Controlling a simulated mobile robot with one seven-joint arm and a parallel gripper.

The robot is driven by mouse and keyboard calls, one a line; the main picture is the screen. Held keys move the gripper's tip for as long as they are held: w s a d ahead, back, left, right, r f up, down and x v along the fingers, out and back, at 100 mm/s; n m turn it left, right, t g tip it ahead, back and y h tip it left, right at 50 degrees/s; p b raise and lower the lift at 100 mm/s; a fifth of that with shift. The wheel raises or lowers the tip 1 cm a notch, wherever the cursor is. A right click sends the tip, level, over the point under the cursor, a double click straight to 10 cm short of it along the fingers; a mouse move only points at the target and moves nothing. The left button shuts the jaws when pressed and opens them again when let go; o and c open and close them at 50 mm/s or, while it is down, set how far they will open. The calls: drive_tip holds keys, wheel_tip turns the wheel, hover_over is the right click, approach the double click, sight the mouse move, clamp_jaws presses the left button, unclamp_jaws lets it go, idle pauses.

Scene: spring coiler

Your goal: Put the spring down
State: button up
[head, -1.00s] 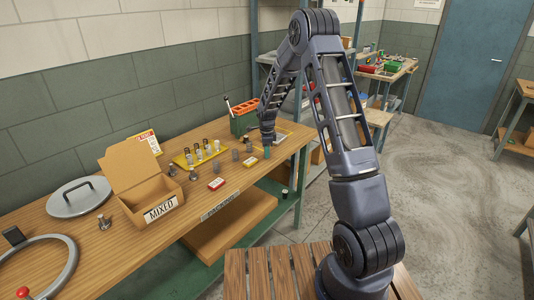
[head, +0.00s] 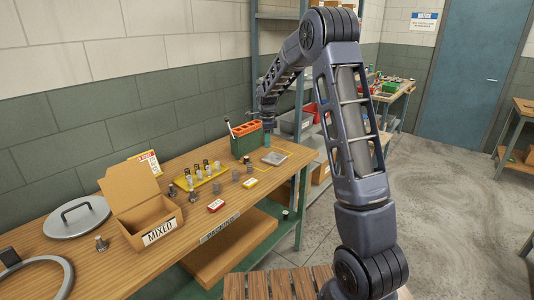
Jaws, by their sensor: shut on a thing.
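My gripper (head: 268,127) points down above the far right end of the workbench. It is shut on a small teal piece, which I take to be the spring (head: 267,140). The spring hangs upright under the fingers, just to the right of the green box with orange slots. In the picture its lower end shows above a flat grey square plate (head: 275,158) lying on the bench. It looks clear of the bench top, but the gap is hard to judge. The fingertips are too small to make out in detail.
A green box with orange slots (head: 247,142) stands close to my gripper. A yellow tray (head: 203,180) holds several small cylinders. Grey coils, a red box (head: 216,206) and a yellow box (head: 249,183) lie nearby. An open carton marked MIXED (head: 158,233) stands left.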

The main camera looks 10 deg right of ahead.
wheel_tip(320, 180, up, 2)
drive_tip(key=shift+r, duration=0.1)
wheel_tip(320, 180, up, 2)
drive_tip(key=r+m, duration=0.1)
hover_over(274, 158)
drive_tip(key=f, duration=2)
drive_tip(key=shift+w+d+f, duration=0.1)
drive_tip(key=shift+w+f, duration=0.1)
drive_tip(key=shift+f, duration=0.1)
drive_tip(key=o, duration=1)
